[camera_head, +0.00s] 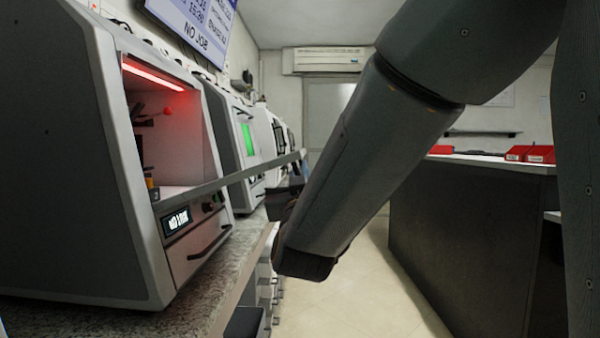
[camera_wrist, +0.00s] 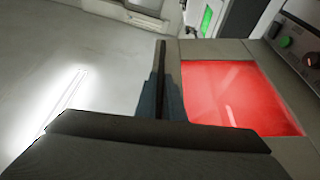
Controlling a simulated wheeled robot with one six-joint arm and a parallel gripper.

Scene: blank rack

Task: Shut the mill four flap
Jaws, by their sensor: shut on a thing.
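The nearest mill (camera_head: 70,150) is a grey cabinet with its front opening uncovered and a red-lit inside. Its flap (camera_head: 235,180) stands out level from the opening, seen edge-on, its far end near my gripper (camera_head: 280,200). In the wrist view the flap is a grey frame (camera_wrist: 222,50) around a window glowing red. There my gripper (camera_wrist: 160,92) is shut at the flap's outer edge, on what looks like its dark handle. The forearm hides part of the gripper in the head view. I cannot read a mill number.
A second mill with a green window (camera_head: 247,140) stands behind the first along the stone worktop (camera_head: 215,290). A dark counter (camera_head: 460,230) with red bins (camera_head: 530,153) is at the right. The floor between is clear.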

